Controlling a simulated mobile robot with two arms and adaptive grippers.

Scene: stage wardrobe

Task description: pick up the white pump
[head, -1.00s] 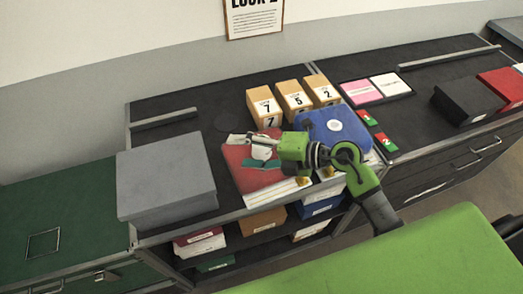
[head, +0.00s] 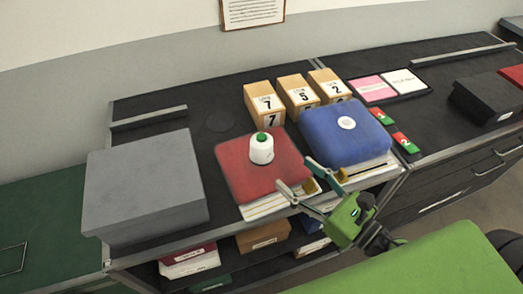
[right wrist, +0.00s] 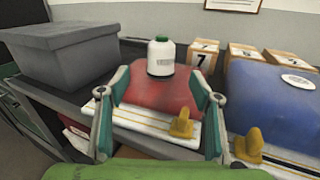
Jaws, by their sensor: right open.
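The white pump (head: 261,149) is a squat white bottle shape with a green top. It stands upright on a red cushion (head: 240,178); it also shows in the right wrist view (right wrist: 160,57). My right gripper (head: 297,178) is open and empty. It is at the front right of the red cushion, apart from the pump. In the right wrist view the pump stands beyond and between the two spread fingers. My left gripper is not in view.
A blue cushion (head: 335,140) with a white disc lies to the right. Numbered boxes (head: 264,106) stand behind. A large grey box (head: 145,190) is at the left. Yellow knobs (right wrist: 181,124) stand out at the front by the fingers.

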